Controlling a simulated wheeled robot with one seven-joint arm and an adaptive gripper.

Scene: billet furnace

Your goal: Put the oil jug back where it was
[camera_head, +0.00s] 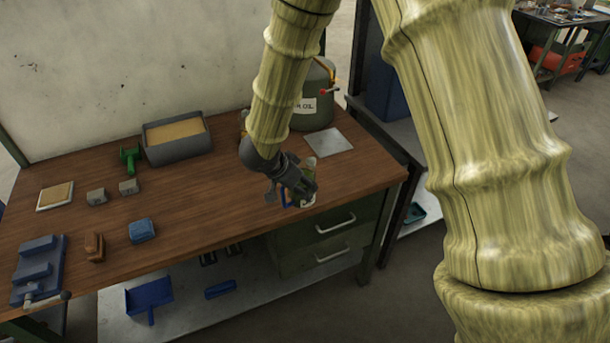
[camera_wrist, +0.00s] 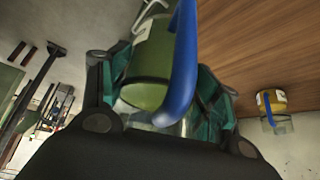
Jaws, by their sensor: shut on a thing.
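My gripper (camera_head: 297,188) is shut on a green jug (camera_wrist: 152,75) with a blue handle (camera_wrist: 183,65), which fills the middle of the wrist view between the finger pads. In the head view little of the held jug (camera_head: 309,163) shows past the fingers. It is near the bench's front right edge, and I cannot tell if it touches the top. A second jug, yellow with a blue handle (camera_wrist: 272,101), stands apart at the right of the wrist view. In the head view my arm mostly hides that one.
The wooden bench (camera_head: 200,215) holds a dark green oil drum (camera_head: 318,108), a pale square plate (camera_head: 328,142), a grey sand bin (camera_head: 178,146), a green tool (camera_head: 130,157), small blocks and a blue vise (camera_head: 38,268). A wall stands behind. The middle bench top is clear.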

